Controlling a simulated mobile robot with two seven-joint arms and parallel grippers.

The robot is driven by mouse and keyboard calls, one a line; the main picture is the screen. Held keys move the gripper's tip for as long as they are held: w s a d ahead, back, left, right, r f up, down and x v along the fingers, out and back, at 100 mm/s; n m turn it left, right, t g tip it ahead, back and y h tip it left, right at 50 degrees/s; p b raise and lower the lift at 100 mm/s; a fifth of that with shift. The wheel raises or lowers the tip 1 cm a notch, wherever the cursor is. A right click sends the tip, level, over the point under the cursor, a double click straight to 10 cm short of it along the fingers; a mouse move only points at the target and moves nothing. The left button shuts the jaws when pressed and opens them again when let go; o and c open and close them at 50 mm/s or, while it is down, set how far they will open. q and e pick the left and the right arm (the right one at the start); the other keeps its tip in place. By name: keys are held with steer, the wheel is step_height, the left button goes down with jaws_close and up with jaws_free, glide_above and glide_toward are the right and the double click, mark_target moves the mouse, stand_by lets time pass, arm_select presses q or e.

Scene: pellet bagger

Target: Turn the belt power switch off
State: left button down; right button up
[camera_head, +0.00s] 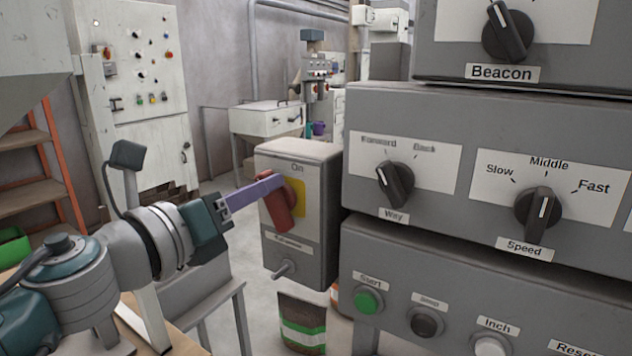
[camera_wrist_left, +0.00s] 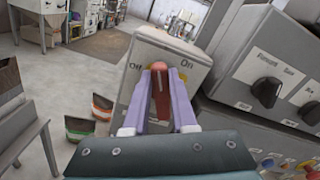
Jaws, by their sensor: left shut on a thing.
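The belt power switch is a red handle (camera_head: 281,212) on a yellow plate (camera_head: 298,192), on the front of a grey box (camera_head: 318,220). "On" is printed above the plate; in the wrist view "Off" stands to the left and "On" to the right. The handle (camera_wrist_left: 161,88) points between these two labels, tilted to the upper left in the head view. My left gripper (camera_head: 273,184) is shut on the handle, with its purple fingers (camera_wrist_left: 160,80) on either side of it. The fingers hide part of the handle and plate. My right gripper is not in view.
A small metal lever (camera_head: 284,269) sticks out below the switch. The grey control panel (camera_head: 400,125) with Way (camera_head: 395,184) and Speed (camera_head: 538,212) knobs stands close on the right. A green-striped bag (camera_head: 302,325) stands below the box.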

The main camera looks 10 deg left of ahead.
arm_select(q)
steer(key=shift+w+a+f+n+p, duration=0.15)
steer(key=shift+f+n, duration=0.25)
steer(key=shift+n, duration=1.7)
steer(key=shift+s+a+f+n+p, duration=0.1)
steer(key=shift+f+n, duration=0.3)
steer(key=shift+n, duration=1.7)
steer(key=shift+w+a+f+n+p, duration=0.15)
steer(key=shift+f+n, duration=0.25)
steer(key=shift+n, duration=1.7)
steer(key=c, duration=0.7)
jaws_free()
steer(key=shift+s+d, duration=0.1)
